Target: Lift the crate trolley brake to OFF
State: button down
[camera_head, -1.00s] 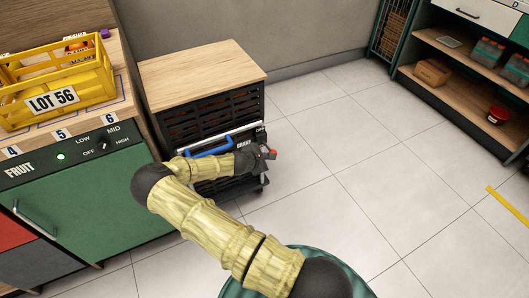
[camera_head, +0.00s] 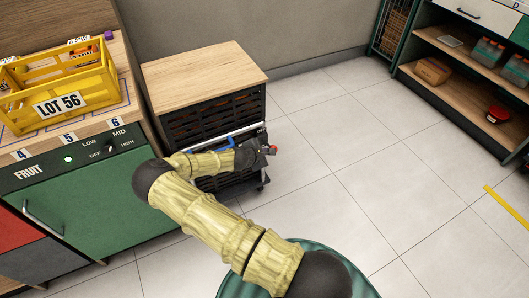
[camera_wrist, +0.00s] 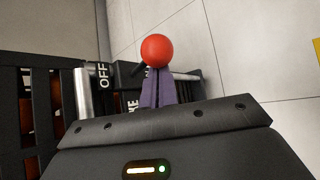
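The crate trolley (camera_head: 185,127) stands beside the green counter. Its brake has a red ball knob (camera_wrist: 157,50), which also shows in the head view (camera_head: 273,150). The knob lies on the ON side, away from OFF. My gripper (camera_wrist: 157,88) has its purple fingers close together right behind the knob, apparently shut on the lever stem. The fingers hide the stem, so the contact itself is not visible.
A wooden top (camera_head: 205,75) covers the trolley's upper part. A blue handle (camera_head: 215,146) and a metal bar are close to my arm. A yellow LOT 56 crate (camera_head: 60,85) stands on the counter at left. The tiled floor (camera_head: 345,190) to the right is clear.

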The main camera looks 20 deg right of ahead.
jog(key=s+a+r, duration=0.1)
jog(key=a+r, duration=0.2)
jog(key=a, duration=0.5)
jog(key=shift+s+a+r, duration=0.25)
jog(key=shift+s, duration=0.05)
dwell(0.4)
dwell(0.3)
